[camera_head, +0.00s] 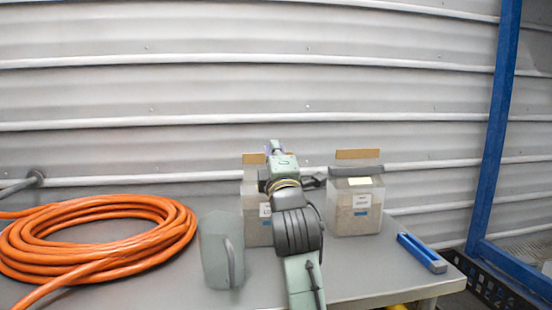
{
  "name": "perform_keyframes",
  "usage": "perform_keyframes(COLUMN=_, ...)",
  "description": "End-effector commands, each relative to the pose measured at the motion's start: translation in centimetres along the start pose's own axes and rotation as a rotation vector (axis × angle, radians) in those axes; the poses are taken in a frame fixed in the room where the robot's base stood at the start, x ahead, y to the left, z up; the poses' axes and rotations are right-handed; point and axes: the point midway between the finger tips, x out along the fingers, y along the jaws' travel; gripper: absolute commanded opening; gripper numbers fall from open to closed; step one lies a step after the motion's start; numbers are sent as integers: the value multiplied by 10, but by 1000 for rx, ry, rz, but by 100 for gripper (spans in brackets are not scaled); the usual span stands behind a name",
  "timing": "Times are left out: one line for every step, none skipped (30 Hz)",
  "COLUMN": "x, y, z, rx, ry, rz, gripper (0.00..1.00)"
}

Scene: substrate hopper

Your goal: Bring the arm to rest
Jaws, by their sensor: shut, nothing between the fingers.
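My arm reaches up from the bottom middle over the table, pointing away toward the wall. My gripper (274,147) is at its far end, small and seen from behind. It looks shut and empty. It is in front of the left box-shaped hopper (256,219), which my arm partly hides. I cannot tell whether the gripper touches it. The right hopper (354,208) is boxy and greyish, with a label, a grey front bar and a tan back board (358,154). It stands clear to the right of my arm.
A grey-green jug (215,250) with a handle stands just left of my arm. A coiled orange hose (95,238) fills the table's left. A blue-and-grey tool (422,252) lies near the right edge of the grey table (372,272). A blue post (492,130) and black crate (492,288) are beyond.

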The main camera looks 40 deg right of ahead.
Motion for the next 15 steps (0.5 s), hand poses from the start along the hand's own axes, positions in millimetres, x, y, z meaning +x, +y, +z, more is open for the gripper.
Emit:
perform_keyframes(x=-11, y=3, z=-2, rx=-2, ry=2, rz=-1, gripper=0)
perform_keyframes(x=-16, y=6, z=-1, rx=-2, ry=2, rz=-1, gripper=0)
perform_keyframes(x=-22, y=13, z=-1, rx=-1, ry=2, rz=0, gripper=0)
perform_keyframes(x=-27, y=16, z=-1, rx=-1, ry=1, rz=-2, gripper=0)
perform_keyframes(x=-31, y=20, z=-1, rx=-1, ry=2, rz=-1, gripper=0)
perform_keyframes(x=-36, y=23, z=-1, rx=0, ry=2, rz=-2, gripper=0)
perform_keyframes(x=-39, y=26, z=-1, rx=0, ry=2, rz=-2, gripper=0)
perform_keyframes(x=-42, y=29, z=-1, rx=0, ry=2, rz=-3, gripper=0)
perform_keyframes(x=-45, y=32, z=-1, rx=0, ry=2, rz=-3, gripper=0)
perform_keyframes(x=-46, y=34, z=-1, rx=0, ry=2, rz=-3, gripper=0)
perform_keyframes(x=-48, y=34, z=-1, rx=0, ry=2, rz=-5, gripper=0)
perform_keyframes(x=-50, y=36, z=-1, rx=1, ry=2, rz=-5, gripper=0)
perform_keyframes(x=-51, y=37, z=-1, rx=1, ry=2, rz=-5, gripper=0)
perform_keyframes(x=-51, y=37, z=-1, rx=1, ry=2, rz=-5, gripper=0)
perform_keyframes(x=-52, y=38, z=-1, rx=1, ry=2, rz=-5, gripper=0)
